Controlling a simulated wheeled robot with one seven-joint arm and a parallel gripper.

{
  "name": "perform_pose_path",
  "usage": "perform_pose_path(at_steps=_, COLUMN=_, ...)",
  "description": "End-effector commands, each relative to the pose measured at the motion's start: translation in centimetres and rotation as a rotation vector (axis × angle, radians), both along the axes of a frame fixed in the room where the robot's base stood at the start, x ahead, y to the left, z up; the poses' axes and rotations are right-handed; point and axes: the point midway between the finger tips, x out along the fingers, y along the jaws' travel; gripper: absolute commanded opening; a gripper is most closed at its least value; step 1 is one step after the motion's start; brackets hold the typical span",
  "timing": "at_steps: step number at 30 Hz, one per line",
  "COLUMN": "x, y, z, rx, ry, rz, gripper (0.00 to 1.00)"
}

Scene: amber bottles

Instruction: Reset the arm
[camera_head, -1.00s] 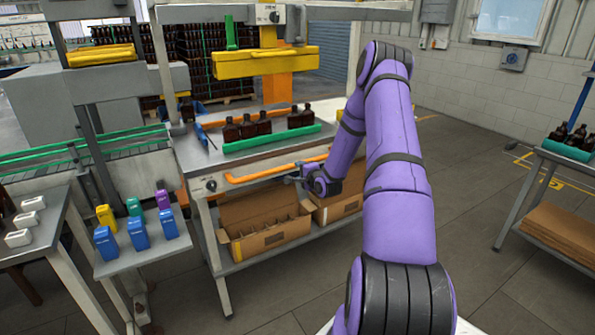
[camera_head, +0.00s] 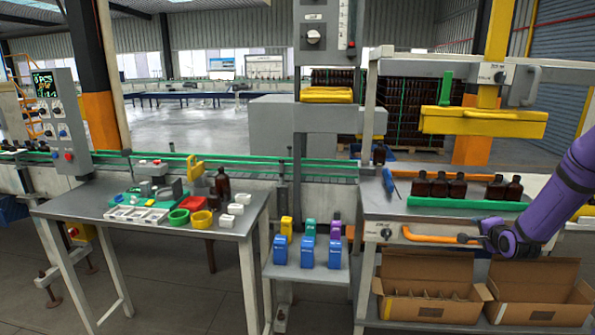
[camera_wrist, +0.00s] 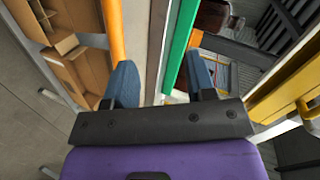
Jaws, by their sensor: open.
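My gripper (camera_head: 471,238) is at the right of the head view, at the front edge of the packing table, close to the orange rail (camera_head: 440,237). In the wrist view my gripper (camera_wrist: 163,75) shows two blue-grey fingers spread apart with nothing held between them. The orange rail (camera_wrist: 113,30) runs beside the left finger, and the green strip (camera_wrist: 180,45) shows beyond the fingers. Amber bottles (camera_head: 456,187) stand in a row behind the green strip (camera_head: 468,204) on the table.
Two open cardboard boxes (camera_head: 432,312) sit on the shelf below. Blue, yellow, green and purple containers (camera_head: 308,250) stand on a small shelf between.

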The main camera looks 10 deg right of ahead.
Motion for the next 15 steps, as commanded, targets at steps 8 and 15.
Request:
perform_pose_path(at_steps=8, x=-0.5, y=6.0, z=8.2, rx=-0.236, ry=0.192, rz=0.111, gripper=0.51)
perform_pose_path(at_steps=15, x=-3.0, y=11.3, z=14.4, rx=-0.412, ry=0.341, rz=0.206, gripper=0.51)
